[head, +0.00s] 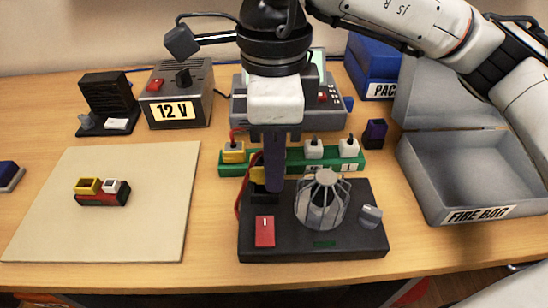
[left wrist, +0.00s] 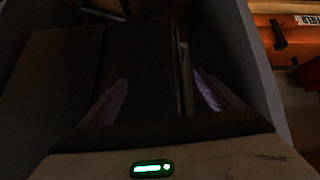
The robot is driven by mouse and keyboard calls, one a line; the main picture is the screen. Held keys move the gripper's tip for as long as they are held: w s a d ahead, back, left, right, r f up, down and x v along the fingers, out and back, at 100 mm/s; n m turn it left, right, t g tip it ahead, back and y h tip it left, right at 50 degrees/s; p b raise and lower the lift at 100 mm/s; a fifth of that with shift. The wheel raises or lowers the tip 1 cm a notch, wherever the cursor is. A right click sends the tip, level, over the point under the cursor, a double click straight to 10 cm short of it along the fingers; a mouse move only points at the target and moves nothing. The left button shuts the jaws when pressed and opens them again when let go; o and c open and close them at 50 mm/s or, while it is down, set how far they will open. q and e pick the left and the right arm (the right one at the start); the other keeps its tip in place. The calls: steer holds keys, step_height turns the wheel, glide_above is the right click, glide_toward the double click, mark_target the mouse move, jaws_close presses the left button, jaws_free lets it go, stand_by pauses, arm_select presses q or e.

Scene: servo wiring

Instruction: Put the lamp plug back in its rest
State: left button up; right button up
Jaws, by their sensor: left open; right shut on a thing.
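My right gripper (head: 272,185) points straight down over the left back part of the black lamp base (head: 290,247). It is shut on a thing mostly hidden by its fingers. A yellow piece (head: 257,175), probably the lamp plug, shows at the fingers' left side, with a red cable (head: 238,200) close by. I cannot tell whether it touches the base. A caged lamp (head: 322,200) stands on the base to the right. My left gripper (left wrist: 160,95) is open in the dark left wrist view.
A red switch (head: 264,231) and a grey knob (head: 371,214) are on the base. A 12 V supply (head: 180,95) stands back left. A beige mat (head: 95,225) bears a small red-black block (head: 102,195). The open grey fire bag box (head: 465,180) is at right.

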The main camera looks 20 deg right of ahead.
arm_select(q)
steer(key=shift+f+b, duration=0.85)
steer(key=shift+f, duration=0.1)
arm_select(e)
steer(key=shift+f, duration=1)
steer(key=o, duration=1.1)
steer(key=shift+o, duration=0.2)
step_height(320, 180, up, 2)
steer(key=shift+w, duration=0.1)
step_height(320, 180, up, 8)
steer(key=shift+f+p, duration=0.2)
steer(key=shift+p, duration=0.35)
arm_select(q)
steer(key=shift+w+d+r, duration=0.15)
steer(key=shift+d+r, duration=0.05)
steer(key=shift+r, duration=0.85)
arm_select(e)
steer(key=shift+r, duration=0.4)
